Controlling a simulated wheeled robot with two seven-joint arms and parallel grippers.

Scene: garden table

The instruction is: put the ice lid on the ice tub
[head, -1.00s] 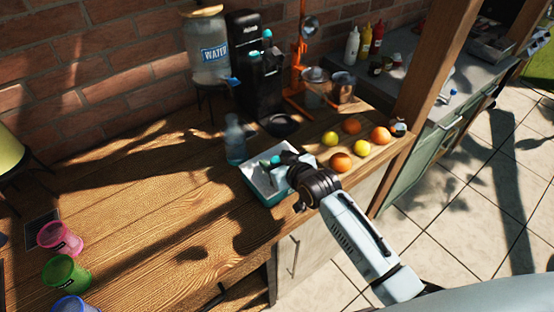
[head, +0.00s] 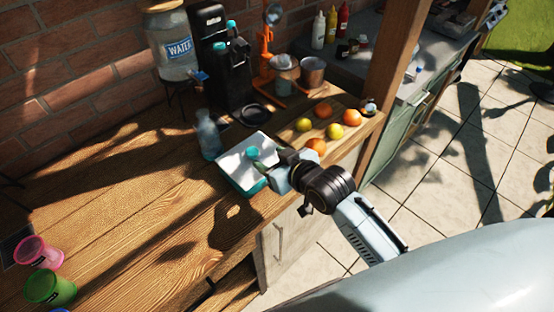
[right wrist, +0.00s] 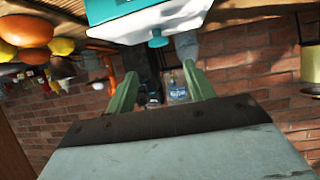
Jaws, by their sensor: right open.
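The ice tub (head: 243,186) is a teal box on the wooden table, left of the fruit. The white ice lid (head: 236,160) with a teal knob lies over its top; I cannot tell whether it sits flush all round. In the right wrist view, which is upside down, the lid (right wrist: 170,25) and the tub (right wrist: 100,10) show at the top. My right gripper (head: 267,163) is beside the knob at the tub's right side. In the wrist view its green fingers (right wrist: 160,68) are spread and empty, with the knob just beyond the tips. My left gripper is out of view.
A clear bottle (head: 208,135) stands close behind the tub at the left. Oranges and lemons (head: 315,146) lie to its right, and a black machine (head: 228,75) stands behind. Pink (head: 40,252) and green (head: 50,287) cups are at the lower left. The table's middle is clear.

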